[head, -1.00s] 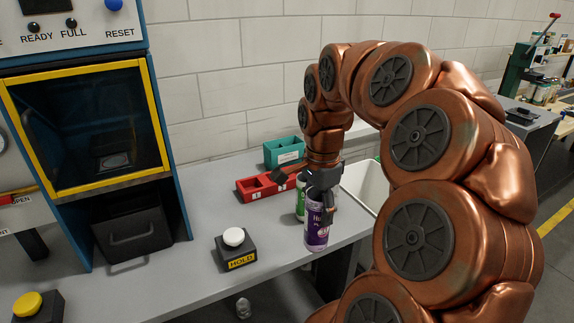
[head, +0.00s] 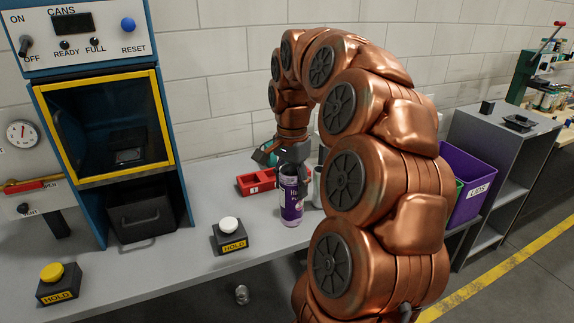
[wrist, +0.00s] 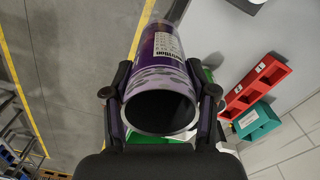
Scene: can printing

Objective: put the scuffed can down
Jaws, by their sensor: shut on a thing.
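The can (head: 291,208) is purple with a white printed label and looks upright in the head view. My gripper (head: 291,172) is shut around its upper part from above. In the wrist view, the can (wrist: 165,60) sits between the two fingers of my gripper (wrist: 160,92), its dark open mouth toward the camera. The can shows near the front edge of the grey bench (head: 175,270). I cannot tell whether its base touches the bench.
A red tray (head: 256,182) and a teal bin (wrist: 258,121) lie close by. A black HOLD box with a white button (head: 230,236) stands left of the can. A purple bin (head: 478,185) stands at the right. Something green (wrist: 207,73) shows beside the can.

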